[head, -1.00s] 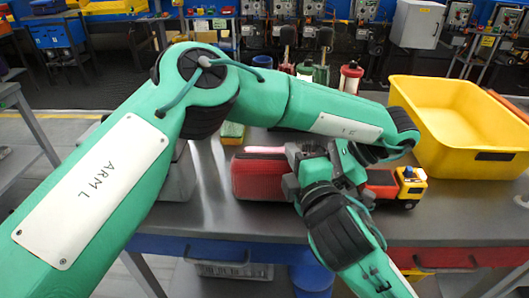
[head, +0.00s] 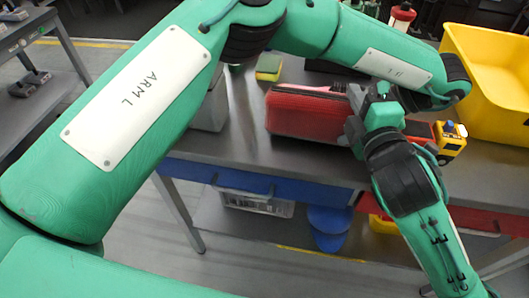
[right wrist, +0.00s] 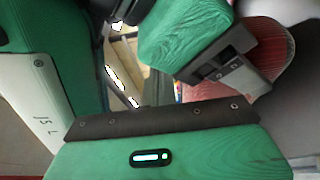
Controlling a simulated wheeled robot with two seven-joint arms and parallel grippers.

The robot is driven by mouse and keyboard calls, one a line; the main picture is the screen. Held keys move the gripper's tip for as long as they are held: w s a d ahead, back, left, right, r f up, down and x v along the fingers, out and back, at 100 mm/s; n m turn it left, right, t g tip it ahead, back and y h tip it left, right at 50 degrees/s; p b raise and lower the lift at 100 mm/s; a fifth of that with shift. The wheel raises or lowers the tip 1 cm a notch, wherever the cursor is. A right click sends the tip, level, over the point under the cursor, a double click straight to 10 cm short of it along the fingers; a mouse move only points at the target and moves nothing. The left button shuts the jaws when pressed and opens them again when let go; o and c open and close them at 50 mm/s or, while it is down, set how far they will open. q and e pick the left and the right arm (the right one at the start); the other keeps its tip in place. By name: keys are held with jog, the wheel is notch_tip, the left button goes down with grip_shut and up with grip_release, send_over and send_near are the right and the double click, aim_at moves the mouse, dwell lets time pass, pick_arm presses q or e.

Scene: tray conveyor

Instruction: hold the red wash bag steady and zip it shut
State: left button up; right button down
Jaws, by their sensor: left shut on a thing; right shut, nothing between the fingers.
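The red wash bag (head: 308,116) lies on the grey table, its long side facing me. A pink strip (head: 306,91) runs along its top; I cannot make out the zip or its pull. In the right wrist view, part of the red bag (right wrist: 286,72) shows behind a green and grey gripper part.
A yellow bin (head: 490,75) stands at the right. A yellow and green sponge (head: 269,66) lies behind the bag. A red-capped bottle (head: 401,18) stands at the back. Table in front of the bag is clear.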

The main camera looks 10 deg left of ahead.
jog(key=a, duration=1.8)
jog(key=v, duration=1)
jog(key=w+a+r+n+y, duration=0.1)
jog(key=a+r+n+y, duration=0.1)
jog(key=a+n+y, duration=0.4)
jog(key=s+f+m+g+y, duration=0.2)
jog(key=s+f+g, duration=0.1)
jog(key=f, duration=0.5)
jog(key=s+f+m+g+y, duration=0.2)
jog(key=s+f+g+y, duration=0.1)
jog(key=f, duration=0.6)
jog(key=shift+s+g, duration=0.8)
jog(key=shift+s, duration=0.25)
